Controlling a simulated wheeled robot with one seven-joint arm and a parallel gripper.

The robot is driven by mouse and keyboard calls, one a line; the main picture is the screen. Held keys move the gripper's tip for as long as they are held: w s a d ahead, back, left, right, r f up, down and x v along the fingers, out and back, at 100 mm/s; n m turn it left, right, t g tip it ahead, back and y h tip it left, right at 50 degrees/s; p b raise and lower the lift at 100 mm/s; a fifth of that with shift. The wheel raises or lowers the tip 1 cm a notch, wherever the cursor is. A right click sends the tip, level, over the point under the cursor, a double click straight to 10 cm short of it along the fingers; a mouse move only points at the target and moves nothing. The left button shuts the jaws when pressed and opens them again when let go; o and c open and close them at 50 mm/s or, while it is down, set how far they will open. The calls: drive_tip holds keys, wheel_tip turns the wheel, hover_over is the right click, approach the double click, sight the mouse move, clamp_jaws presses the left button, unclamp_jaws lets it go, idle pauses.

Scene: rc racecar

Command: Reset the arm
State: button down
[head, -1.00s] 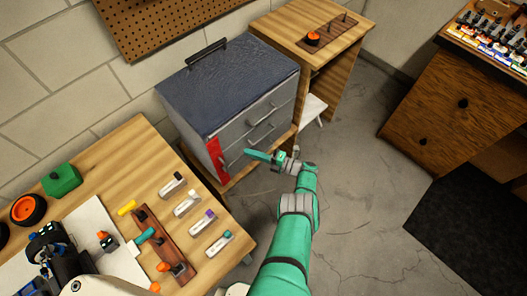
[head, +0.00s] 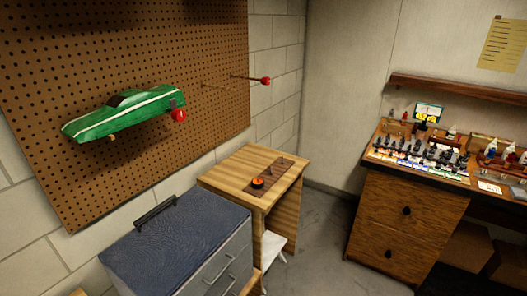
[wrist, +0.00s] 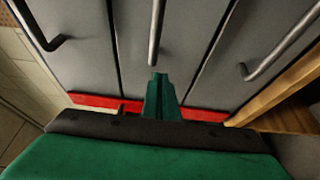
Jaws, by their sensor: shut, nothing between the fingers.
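My gripper (wrist: 160,92) shows in the wrist view, its green fingers together and nothing between them. It points at the grey drawer front (wrist: 182,50) of the cabinet, whose metal bar handles lie ahead and to both sides. I cannot tell whether the fingertips touch the front. A red strip (wrist: 92,101) runs along the cabinet's edge behind the fingers. The head view does not show my arm or gripper. It shows the cabinet's dark blue top (head: 175,240) with a black handle (head: 155,213).
A wooden stand (head: 250,170) with an orange-topped piece (head: 258,183) is beside the cabinet. A pegboard (head: 130,60) above holds a green car body (head: 125,115). A cluttered workbench (head: 410,205) stands at the right. Bare floor (head: 322,235) lies between.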

drive_tip(key=w+d+f+m+t+h, duration=0.1)
drive_tip(key=d+f+m+t+h, duration=0.45)
drive_tip(key=t, duration=0.55)
drive_tip(key=s+d+r+m+t+h, duration=0.3)
drive_tip(key=s+d+m, duration=0.2)
drive_tip(key=s+m, duration=0.25)
drive_tip(key=s+d+r+m+t+h, duration=0.2)
drive_tip(key=s+d+r+m+h, duration=0.3)
drive_tip(key=s, duration=0.4)
drive_tip(key=s+d+r+m+g+h, duration=0.1)
drive_tip(key=s+d+r+m+h, duration=0.1)
drive_tip(key=s+r+m, duration=0.6)
drive_tip(key=s+d+r+m+h, duration=0.2)
drive_tip(key=s+d+r+m, duration=0.2)
drive_tip(key=s+r+m, duration=0.5)
drive_tip(key=s+r, duration=0.5)
drive_tip(key=s, duration=0.1)
drive_tip(key=shift+s+d+g, duration=0.3)
drive_tip(key=shift+d+g, duration=0.1)
drive_tip(key=shift+h, duration=0.25)
